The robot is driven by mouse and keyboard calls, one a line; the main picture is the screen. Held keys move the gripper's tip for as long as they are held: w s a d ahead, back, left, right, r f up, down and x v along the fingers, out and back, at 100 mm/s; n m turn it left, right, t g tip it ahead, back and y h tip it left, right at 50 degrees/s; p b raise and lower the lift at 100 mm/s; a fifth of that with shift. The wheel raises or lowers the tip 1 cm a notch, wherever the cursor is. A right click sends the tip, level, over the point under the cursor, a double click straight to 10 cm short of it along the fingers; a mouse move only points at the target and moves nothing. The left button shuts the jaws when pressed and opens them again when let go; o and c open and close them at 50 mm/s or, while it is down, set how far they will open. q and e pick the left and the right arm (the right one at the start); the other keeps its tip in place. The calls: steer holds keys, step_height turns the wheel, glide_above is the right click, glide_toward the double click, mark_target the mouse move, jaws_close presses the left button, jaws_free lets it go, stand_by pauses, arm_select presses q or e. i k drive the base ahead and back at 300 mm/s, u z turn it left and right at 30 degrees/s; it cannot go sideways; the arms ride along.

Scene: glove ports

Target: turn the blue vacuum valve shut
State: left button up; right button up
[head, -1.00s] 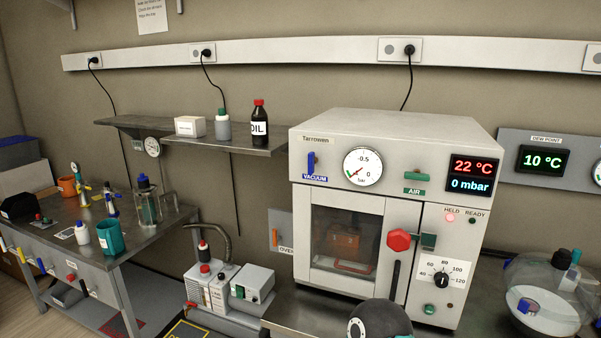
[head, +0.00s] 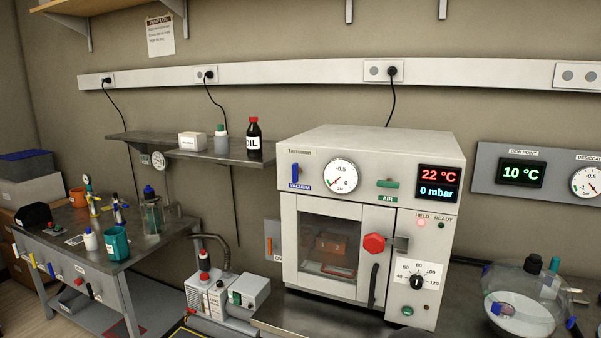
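The blue vacuum valve (head: 295,175) is on the upper left front of the white vacuum oven (head: 372,147), above a blue VACUUM label (head: 300,187). Its lever stands upright. A round gauge (head: 340,176) is just right of it. The green AIR valve (head: 387,183) is further right, with its lever lying level. The oven's display (head: 438,184) reads 22 °C and 0 mbar. The red HELD lamp is lit. Neither of my grippers is in view.
The oven door has a red knob (head: 374,243) and a dark handle; a brown object shows behind its window. A pump (head: 222,292) stands at lower left. A shelf (head: 200,152) with bottles is behind. A glass desiccator (head: 522,300) is at right. Space before the valve looks clear.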

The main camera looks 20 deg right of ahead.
mark_target(295, 170)
steer(key=i, duration=0.85)
steer(key=u, duration=0.05)
